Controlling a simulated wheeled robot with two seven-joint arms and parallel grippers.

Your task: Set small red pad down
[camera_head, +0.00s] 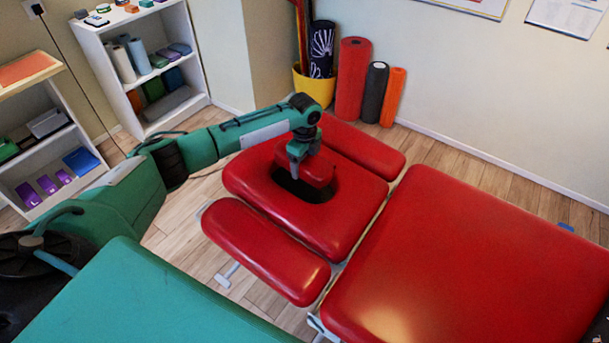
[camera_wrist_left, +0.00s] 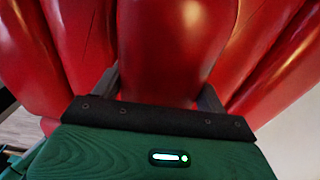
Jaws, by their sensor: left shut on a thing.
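The small red pad (camera_head: 319,172) is at the dark face opening of the red headrest (camera_head: 340,222) on the treatment table, over its far part. I cannot tell whether the pad touches the headrest. My left gripper (camera_head: 297,165) is above the opening, shut on the pad. In the left wrist view the pad (camera_wrist_left: 176,45) fills the middle between the two fingers of the gripper (camera_wrist_left: 162,92), with red cushions on both sides. My right gripper is out of view.
Red armrest cushions flank the headrest, one nearer (camera_head: 265,250) and one farther (camera_head: 362,146). The large red table section (camera_head: 480,255) is bare at right. Rolled mats (camera_head: 352,80) stand by the wall; shelves (camera_head: 160,65) are at left.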

